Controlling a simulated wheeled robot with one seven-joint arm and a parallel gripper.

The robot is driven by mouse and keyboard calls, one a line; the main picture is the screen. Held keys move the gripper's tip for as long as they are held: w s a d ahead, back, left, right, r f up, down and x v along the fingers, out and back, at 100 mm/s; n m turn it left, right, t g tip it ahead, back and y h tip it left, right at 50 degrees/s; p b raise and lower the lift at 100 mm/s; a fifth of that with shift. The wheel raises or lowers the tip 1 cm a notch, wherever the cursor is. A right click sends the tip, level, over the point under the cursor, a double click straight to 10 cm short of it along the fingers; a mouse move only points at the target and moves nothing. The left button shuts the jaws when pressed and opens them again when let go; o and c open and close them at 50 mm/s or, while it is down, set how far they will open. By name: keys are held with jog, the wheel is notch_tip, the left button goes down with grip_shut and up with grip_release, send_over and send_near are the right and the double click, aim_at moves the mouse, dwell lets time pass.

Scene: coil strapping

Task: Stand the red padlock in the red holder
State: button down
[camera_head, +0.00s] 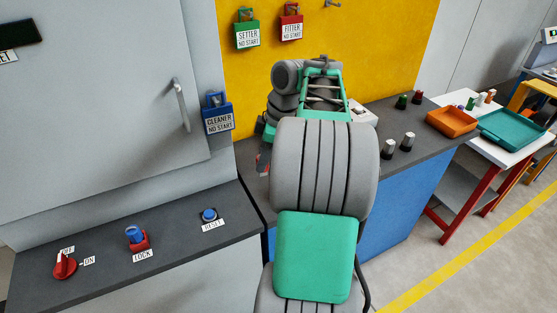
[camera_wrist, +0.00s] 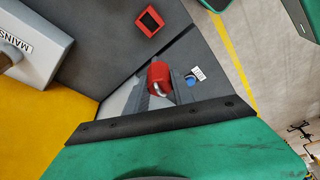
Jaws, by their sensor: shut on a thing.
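In the wrist view my gripper (camera_wrist: 154,97) is shut on the red padlock (camera_wrist: 160,73), with its pale shackle towards the fingers. The red holder (camera_wrist: 138,27), a square red frame with a dark opening, stands on the dark worktop above and left of the padlock in that picture. The padlock is apart from the holder. In the head view my arm covers much of the bench, and I cannot make out the holder there.
A MAINS box (camera_wrist: 35,45) stands at the wrist view's left. In the head view, the left counter carries a red knob (camera_head: 65,265), a blue-topped LOCK fitting (camera_head: 136,237) and a blue RESET button (camera_head: 209,215). Lockout tags hang behind; an orange tray (camera_head: 452,122) stands right.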

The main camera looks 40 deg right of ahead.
jog(key=shift+n, duration=0.6)
jog(key=s+d, duration=0.3)
jog(key=shift+f, duration=0.15)
jog(key=shift+d, duration=0.1)
notch_tip(320, 180, down, 6)
jog(key=b, duration=0.5)
jog(key=shift+b, duration=0.3)
jog(key=shift+f+b, duration=1.7)
jog(key=shift+f, duration=0.1)
jog(key=c, duration=1)
grip_release()
jog(key=shift+r, duration=0.1)
